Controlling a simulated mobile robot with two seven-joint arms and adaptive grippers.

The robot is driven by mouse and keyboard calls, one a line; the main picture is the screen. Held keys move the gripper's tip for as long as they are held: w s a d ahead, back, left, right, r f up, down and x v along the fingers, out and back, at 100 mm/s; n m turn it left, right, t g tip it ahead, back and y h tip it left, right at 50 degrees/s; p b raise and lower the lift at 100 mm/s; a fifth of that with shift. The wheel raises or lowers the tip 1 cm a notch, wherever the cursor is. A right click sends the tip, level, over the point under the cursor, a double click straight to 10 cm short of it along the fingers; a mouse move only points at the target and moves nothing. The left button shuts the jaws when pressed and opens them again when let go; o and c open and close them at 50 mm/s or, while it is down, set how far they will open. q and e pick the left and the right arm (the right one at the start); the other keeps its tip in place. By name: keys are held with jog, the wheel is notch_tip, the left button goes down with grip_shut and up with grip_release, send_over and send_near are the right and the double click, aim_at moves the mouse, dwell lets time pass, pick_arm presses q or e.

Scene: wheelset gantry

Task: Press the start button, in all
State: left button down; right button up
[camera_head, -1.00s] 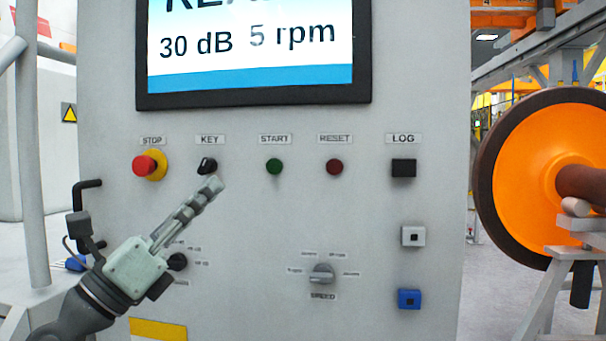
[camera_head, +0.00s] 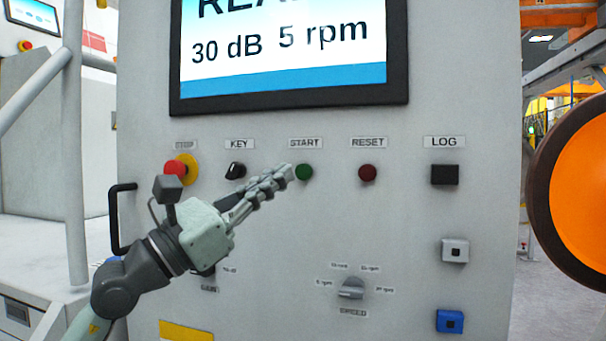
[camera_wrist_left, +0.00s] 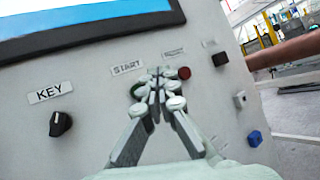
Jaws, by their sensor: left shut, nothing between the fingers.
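The green start button (camera_head: 304,172) sits on the grey panel under a START label, between the black key switch (camera_head: 235,171) and the dark red reset button (camera_head: 367,173). My left gripper (camera_head: 287,173) is shut and empty, its fingertips just left of the start button in the head view. In the left wrist view the fingertips (camera_wrist_left: 158,74) overlap the start button (camera_wrist_left: 138,90), which is partly hidden behind them. I cannot tell whether they touch it. My right gripper is not in view.
A red stop button (camera_head: 174,168) on a yellow base is at left. A screen (camera_head: 285,105) is above, reading 30 dB 5 rpm. A speed knob (camera_head: 351,289), black log button (camera_head: 445,174), white button (camera_head: 455,250) and blue button (camera_head: 450,321) are also on the panel. An orange wheel (camera_head: 580,190) stands right.

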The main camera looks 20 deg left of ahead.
pick_arm(q)
jog(key=b, duration=0.1)
send_near(317, 160)
jog(key=shift+w+d+r, duration=0.4)
jog(key=shift+d+r, duration=0.1)
jog(key=shift+d, duration=0.2)
jog(key=shift+w+d+r, duration=0.4)
jog(key=shift+d+r, duration=0.15)
jog(key=shift+d, duration=0.1)
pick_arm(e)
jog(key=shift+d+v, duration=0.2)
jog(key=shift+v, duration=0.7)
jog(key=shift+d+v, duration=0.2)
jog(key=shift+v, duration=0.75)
pick_arm(q)
jog(key=shift+w, duration=0.15)
jog(key=shift+w, duration=0.3)
jog(key=shift+w, duration=0.45)
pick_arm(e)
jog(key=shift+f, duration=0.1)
pick_arm(q)
jog(key=shift+s, duration=0.85)
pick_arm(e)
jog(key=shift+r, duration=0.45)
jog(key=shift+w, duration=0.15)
